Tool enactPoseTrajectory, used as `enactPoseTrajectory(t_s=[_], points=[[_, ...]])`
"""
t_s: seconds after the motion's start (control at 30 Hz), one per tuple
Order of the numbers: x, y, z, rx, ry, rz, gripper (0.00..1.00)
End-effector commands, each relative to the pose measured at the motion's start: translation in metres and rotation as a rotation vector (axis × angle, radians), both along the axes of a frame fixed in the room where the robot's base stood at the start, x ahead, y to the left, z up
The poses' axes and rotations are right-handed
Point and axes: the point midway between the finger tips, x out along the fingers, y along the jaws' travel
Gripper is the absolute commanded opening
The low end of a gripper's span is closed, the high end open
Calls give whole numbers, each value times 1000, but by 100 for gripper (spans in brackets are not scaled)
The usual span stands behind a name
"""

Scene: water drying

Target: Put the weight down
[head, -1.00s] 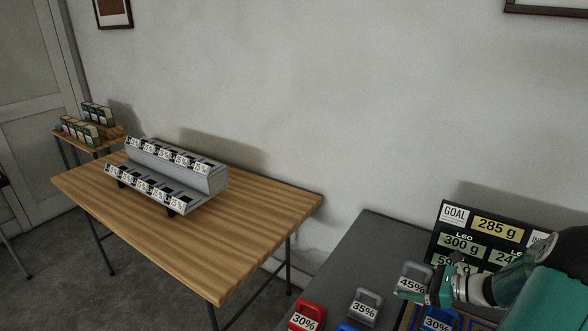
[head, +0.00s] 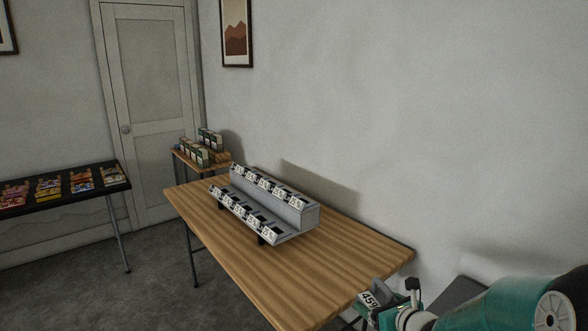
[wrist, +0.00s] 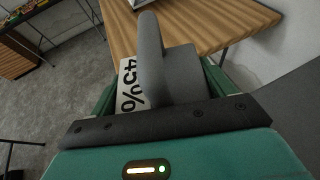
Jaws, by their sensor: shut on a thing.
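A wooden table (head: 335,262) carries a two-tier grey rack (head: 262,208) with several labelled slots. The table's right part is bare. A small table with boxes (head: 200,150) and a dark table (head: 75,190) stand behind. A dark grey surface (head: 458,292) lies at right.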

Motion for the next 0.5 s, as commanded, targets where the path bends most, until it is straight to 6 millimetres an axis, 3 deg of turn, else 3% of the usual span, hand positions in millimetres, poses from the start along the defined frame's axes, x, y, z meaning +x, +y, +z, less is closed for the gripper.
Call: enactPoseTrajectory(t_s=[0.03,0.2,0.5], points=[[-2,19,0,0,-1,-3,46],[-12,53,-3,0,-2,-35,46],[-17,66,-5,0,-5,-50,46]])
